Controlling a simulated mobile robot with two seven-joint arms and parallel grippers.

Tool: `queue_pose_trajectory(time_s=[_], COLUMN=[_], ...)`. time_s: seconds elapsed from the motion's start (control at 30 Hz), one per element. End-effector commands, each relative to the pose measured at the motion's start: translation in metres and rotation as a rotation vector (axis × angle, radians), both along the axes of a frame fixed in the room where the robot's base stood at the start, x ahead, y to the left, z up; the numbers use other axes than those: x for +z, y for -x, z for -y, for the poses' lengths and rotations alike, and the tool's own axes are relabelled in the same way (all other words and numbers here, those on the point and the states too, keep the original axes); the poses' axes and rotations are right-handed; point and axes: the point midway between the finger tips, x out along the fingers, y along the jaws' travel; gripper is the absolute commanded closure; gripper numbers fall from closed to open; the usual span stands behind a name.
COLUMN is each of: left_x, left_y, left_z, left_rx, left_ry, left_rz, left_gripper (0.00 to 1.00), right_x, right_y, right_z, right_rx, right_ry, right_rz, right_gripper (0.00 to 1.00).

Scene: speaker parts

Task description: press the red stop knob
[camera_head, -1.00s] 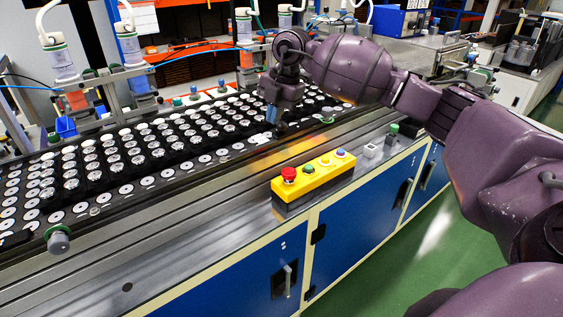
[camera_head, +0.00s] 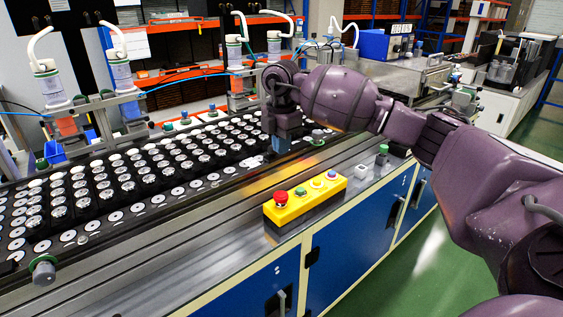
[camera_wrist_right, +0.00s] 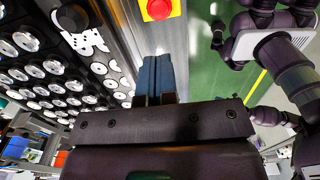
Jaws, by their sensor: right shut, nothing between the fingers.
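The red stop knob (camera_head: 281,196) is a round mushroom button at the left end of a yellow control box (camera_head: 312,204). The box sits on the metal front ledge of the conveyor. My right gripper (camera_head: 283,147) is shut and empty. In the head view it hangs beyond the knob, over the near edge of the parts bed, apart from the knob. The right wrist view shows the shut blue-grey fingers (camera_wrist_right: 153,72) pointing up the picture, with the red knob (camera_wrist_right: 158,9) beyond their tips at the top edge. My left gripper does not show.
The yellow box also carries a green button (camera_head: 300,192), a pale one and a blue one. A small grey box (camera_head: 363,171) and a green-topped post (camera_head: 382,152) stand to its right. Rows of speaker parts (camera_head: 130,175) fill the bed. The ledge left of the yellow box is clear.

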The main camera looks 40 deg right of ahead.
Motion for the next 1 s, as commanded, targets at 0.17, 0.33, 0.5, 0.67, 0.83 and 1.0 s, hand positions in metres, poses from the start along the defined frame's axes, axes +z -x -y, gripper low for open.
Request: queue_pose_trajectory(time_s=[0.17,0.33,0.5,0.67,0.83,1.0], left_x=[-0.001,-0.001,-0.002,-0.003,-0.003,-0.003], left_y=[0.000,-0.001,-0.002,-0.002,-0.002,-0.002], left_z=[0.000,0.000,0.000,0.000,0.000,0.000], left_rx=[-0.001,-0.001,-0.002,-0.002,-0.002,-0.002], left_ry=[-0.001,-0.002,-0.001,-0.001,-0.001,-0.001], left_rz=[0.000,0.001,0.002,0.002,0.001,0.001], left_gripper=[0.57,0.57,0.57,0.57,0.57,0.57], right_x=[-0.030,-0.060,-0.089,-0.111,-0.125,-0.130], right_y=[0.001,0.001,0.001,0.001,0.000,0.000], right_z=[0.000,-0.001,0.000,0.000,0.000,0.000], right_rx=[0.000,0.001,0.001,0.000,0.001,0.001], right_ry=[-0.001,-0.001,-0.001,-0.001,-0.001,0.000], right_rz=[-0.004,-0.004,-0.004,-0.003,-0.001,-0.001], right_gripper=[1.00,1.00,1.00,1.00,1.00,1.00])
